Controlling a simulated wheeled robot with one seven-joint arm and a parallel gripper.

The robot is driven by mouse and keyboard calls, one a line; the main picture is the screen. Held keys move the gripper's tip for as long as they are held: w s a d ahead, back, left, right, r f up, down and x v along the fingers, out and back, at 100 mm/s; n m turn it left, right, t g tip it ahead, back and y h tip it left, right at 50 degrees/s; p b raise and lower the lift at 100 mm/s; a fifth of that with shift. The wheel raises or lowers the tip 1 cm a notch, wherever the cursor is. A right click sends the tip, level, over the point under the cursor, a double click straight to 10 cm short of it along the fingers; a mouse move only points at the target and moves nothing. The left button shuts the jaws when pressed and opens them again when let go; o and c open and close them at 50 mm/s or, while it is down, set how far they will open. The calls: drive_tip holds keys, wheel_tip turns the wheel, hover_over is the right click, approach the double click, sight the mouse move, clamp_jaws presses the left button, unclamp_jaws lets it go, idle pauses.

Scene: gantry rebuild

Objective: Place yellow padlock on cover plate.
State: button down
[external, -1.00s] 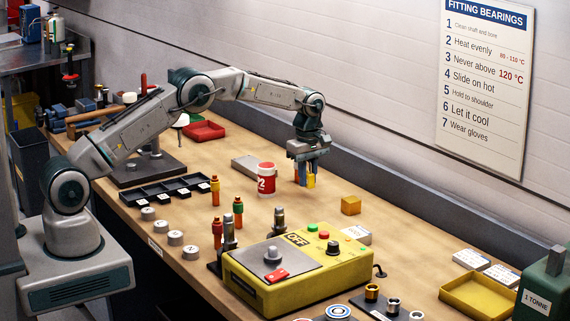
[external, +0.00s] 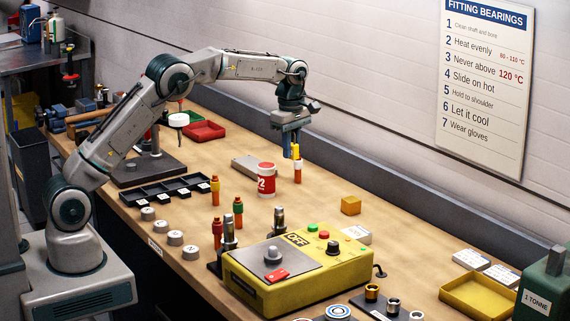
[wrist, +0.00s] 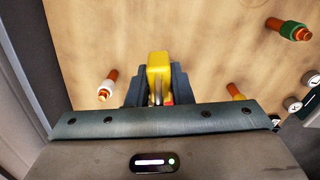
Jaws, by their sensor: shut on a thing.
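The yellow padlock (wrist: 159,68) is between the two fingers of my gripper (wrist: 152,88) in the wrist view, its metal shackle toward the palm. In the external view my gripper (external: 291,138) points down and holds the padlock (external: 296,152) above the bench, in line with the top of an orange peg (external: 298,172). A grey plate (external: 262,267) with a round knob and a red tag lies on top of the yellow control box (external: 330,272); it looks like the cover plate. My gripper is well behind it.
A red and white tin (external: 266,180) stands left of the orange peg. A yellow-orange block (external: 351,205) lies on the bench. Several collared pegs and two metal posts stand left of the control box. A yellow tray (external: 478,297) is at the front right.

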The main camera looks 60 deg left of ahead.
drive_tip(key=a+r+n, duration=0.1)
drive_tip(key=a+n, duration=0.1)
drive_tip(key=a, duration=0.7)
drive_tip(key=p, duration=0.3)
hover_over(254, 167)
drive_tip(key=w+d, duration=0.1)
wheel_tip(254, 167, down, 6)
drive_tip(key=shift+w+f, duration=0.1)
drive_tip(key=shift+w, duration=0.05)
drive_tip(key=shift+a+f, duration=0.2)
drive_tip(key=shift+f, duration=0.2)
drive_tip(key=shift+f+p, duration=0.6)
drive_tip(key=shift+f, duration=1.25)
drive_tip(key=shift+f, duration=0.25)
drive_tip(key=c, duration=1.3)
unclamp_jaws()
drive_tip(key=shift+r, duration=0.1)
